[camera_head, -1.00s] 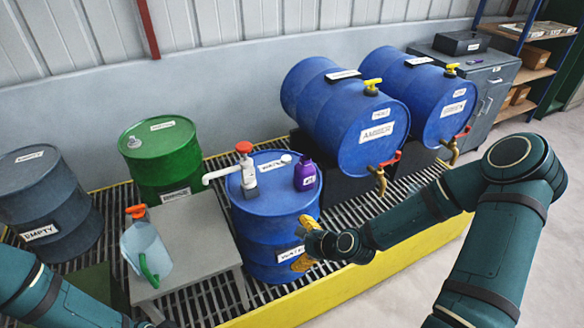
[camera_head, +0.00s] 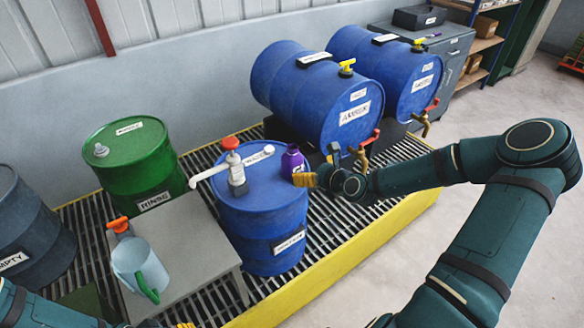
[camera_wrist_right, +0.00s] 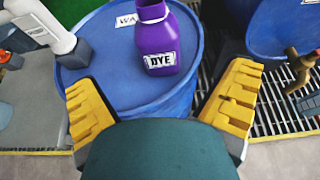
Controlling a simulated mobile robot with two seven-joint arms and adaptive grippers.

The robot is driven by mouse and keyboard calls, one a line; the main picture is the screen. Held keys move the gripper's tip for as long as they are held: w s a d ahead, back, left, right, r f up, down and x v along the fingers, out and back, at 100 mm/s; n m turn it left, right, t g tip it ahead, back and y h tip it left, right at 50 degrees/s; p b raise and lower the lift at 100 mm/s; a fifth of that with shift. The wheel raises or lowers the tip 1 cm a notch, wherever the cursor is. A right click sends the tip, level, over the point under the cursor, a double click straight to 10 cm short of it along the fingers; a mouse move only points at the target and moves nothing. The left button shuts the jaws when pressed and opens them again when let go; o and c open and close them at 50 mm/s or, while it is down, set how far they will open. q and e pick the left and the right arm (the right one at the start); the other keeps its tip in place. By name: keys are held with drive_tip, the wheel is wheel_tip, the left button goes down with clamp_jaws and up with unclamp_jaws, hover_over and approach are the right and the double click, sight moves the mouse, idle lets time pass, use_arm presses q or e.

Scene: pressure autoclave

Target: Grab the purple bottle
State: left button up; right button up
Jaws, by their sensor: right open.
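The purple bottle (camera_head: 292,161) stands upright on top of the blue upright drum (camera_head: 262,205). In the right wrist view the bottle (camera_wrist_right: 154,42) carries a white label reading DYE and has a pale ring near its neck; its top is cut off by the frame edge. My right gripper (camera_head: 304,180) is at the drum top's right edge, close to the bottle. In the right wrist view its yellow fingers (camera_wrist_right: 158,105) are wide apart, with the bottle ahead of the gap between them and nothing held. My left gripper (camera_head: 183,325) barely shows at the bottom edge.
A white pump with a red knob (camera_head: 232,160) stands on the same drum, left of the bottle. Blue drums with brass taps (camera_head: 363,155) lie behind to the right. A grey table (camera_head: 195,262) holds a clear jug (camera_head: 139,268).

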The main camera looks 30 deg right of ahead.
sight(298, 163)
drive_tip(key=x, duration=0.3)
drive_tip(key=shift+w+a+b, duration=0.1)
drive_tip(key=shift+w+b, duration=0.1)
drive_tip(key=shift+b, duration=0.1)
drive_tip(key=shift+b+x, duration=0.75)
drive_tip(key=shift+x, duration=1.85)
drive_tip(key=shift+w+r, duration=0.1)
drive_tip(key=c, duration=1.4)
